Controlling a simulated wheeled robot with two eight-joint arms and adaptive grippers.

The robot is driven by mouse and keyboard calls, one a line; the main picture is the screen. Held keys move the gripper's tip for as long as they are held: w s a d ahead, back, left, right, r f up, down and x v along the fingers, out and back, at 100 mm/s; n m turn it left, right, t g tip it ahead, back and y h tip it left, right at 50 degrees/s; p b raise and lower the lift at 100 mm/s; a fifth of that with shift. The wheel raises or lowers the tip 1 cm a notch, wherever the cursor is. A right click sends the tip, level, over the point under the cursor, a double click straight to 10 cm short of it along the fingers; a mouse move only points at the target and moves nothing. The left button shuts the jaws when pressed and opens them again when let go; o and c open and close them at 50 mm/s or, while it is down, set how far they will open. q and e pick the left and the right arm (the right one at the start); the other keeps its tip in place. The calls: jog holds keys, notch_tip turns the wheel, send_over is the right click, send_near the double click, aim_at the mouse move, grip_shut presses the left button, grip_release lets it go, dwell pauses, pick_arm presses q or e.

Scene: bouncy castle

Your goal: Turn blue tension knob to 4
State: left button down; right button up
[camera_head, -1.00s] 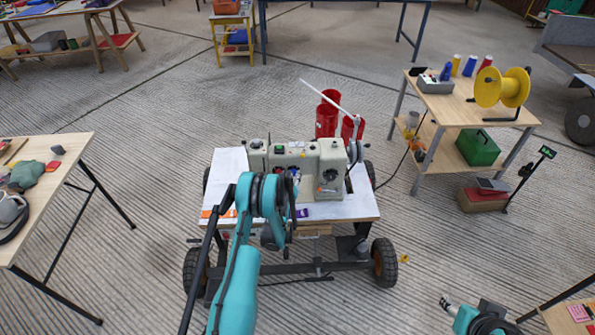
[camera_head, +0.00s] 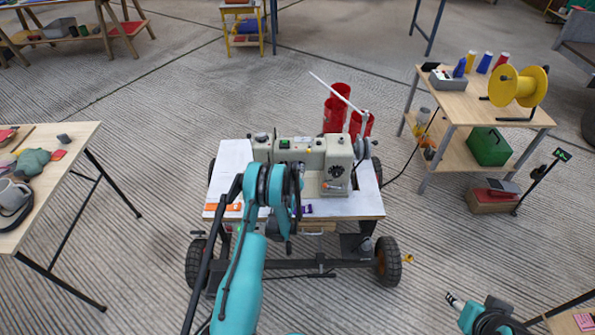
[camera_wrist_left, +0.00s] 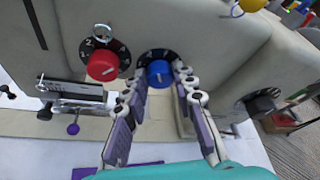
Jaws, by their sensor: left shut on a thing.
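The blue tension knob (camera_wrist_left: 160,74) sits on the cream sewing machine in front of a black dial with white marks, whose numbers I cannot read. In the left wrist view my left gripper (camera_wrist_left: 160,88) has its purple-padded fingers on either side of the blue knob, shut on it at the tips. In the head view my left arm covers this gripper and the knob. The sewing machine (camera_head: 338,160) stands on a wheeled table (camera_head: 350,207). The tip of my right arm (camera_head: 452,300) is at the lower right, far from the machine; its jaws are too small to read.
A red knob (camera_wrist_left: 102,66) with its own numbered dial is left of the blue one. A metal plate (camera_wrist_left: 75,90) juts out below it. A black dial (camera_wrist_left: 262,102) is at the right. Red canisters (camera_head: 338,112) stand behind the machine. Side tables flank the cart.

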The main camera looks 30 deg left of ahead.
pick_arm(q)
jog(key=shift+w+d+m+g+y, duration=0.15)
jog(key=shift+m+g+y, duration=0.4)
jog(key=shift+m+y, duration=0.8)
jog(key=shift+w+d+m+g+y, duration=0.15)
jog(key=shift+m+g+y, duration=0.5)
jog(key=shift+m, duration=1.35)
jog(key=shift+d+m+g+y, duration=0.2)
jog(key=shift+m+g+y, duration=0.3)
jog(key=shift+m+y, duration=0.85)
jog(key=shift+m+h, duration=0.25)
jog(key=shift+m, duration=0.15)
jog(key=shift+f, duration=0.1)
jog(key=c, duration=1.2)
grip_release()
